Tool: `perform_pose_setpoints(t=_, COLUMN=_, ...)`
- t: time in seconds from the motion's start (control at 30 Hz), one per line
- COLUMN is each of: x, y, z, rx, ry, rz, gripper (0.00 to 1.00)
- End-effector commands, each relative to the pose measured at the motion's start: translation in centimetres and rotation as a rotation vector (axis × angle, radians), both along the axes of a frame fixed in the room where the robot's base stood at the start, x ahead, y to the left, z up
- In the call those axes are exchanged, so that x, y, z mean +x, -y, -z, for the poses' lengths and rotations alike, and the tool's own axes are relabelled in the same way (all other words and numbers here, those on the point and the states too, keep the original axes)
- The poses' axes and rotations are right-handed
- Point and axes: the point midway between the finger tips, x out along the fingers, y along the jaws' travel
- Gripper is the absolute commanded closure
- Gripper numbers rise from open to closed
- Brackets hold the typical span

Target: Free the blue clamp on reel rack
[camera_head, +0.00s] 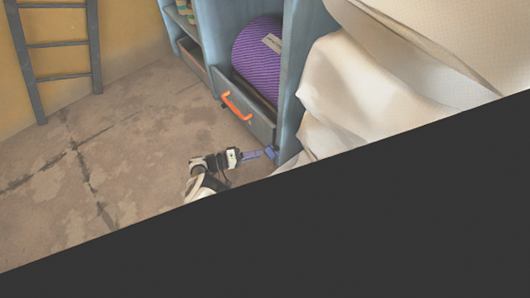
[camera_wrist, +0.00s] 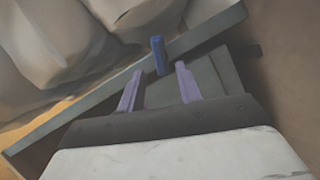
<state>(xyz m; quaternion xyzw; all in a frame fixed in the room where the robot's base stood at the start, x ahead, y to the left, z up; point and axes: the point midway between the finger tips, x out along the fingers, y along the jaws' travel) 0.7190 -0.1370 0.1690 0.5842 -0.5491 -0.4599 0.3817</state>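The blue clamp (camera_head: 271,152) is a small blue piece at the lower front corner of the grey-blue reel rack (camera_head: 291,80). In the wrist view the clamp (camera_wrist: 158,52) stands out from a grey-blue board of the rack. My gripper (camera_head: 259,154) is low in front of the rack, its lilac fingers pointing at the clamp. In the wrist view my gripper (camera_wrist: 159,70) is open, with its two fingers apart and nothing held. The clamp shows in line with the gap between the fingers, around and just beyond the tips; contact cannot be told.
A purple reel (camera_head: 258,58) sits in the rack above a front panel with an orange handle (camera_head: 237,105). Large pale sacks (camera_head: 345,80) stand close on the right. A ladder (camera_head: 58,45) leans at the left wall. The floor (camera_head: 130,150) left of my gripper is clear.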

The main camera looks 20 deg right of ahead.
Motion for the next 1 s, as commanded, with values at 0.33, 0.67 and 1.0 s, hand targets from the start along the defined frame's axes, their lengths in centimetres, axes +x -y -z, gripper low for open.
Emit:
perform_pose_setpoints(t=0.33, x=0.2, y=-6.8, z=-0.7, rx=0.000, ry=0.001, rz=-0.002, gripper=0.65)
perform_pose_setpoints(t=0.67, x=0.2, y=-8.0, z=-0.9, rx=0.000, ry=-0.001, rz=0.001, gripper=0.65)
perform_pose_setpoints(t=1.0, x=0.2, y=-7.9, z=-0.9, rx=0.000, ry=-0.001, rz=0.000, gripper=0.65)
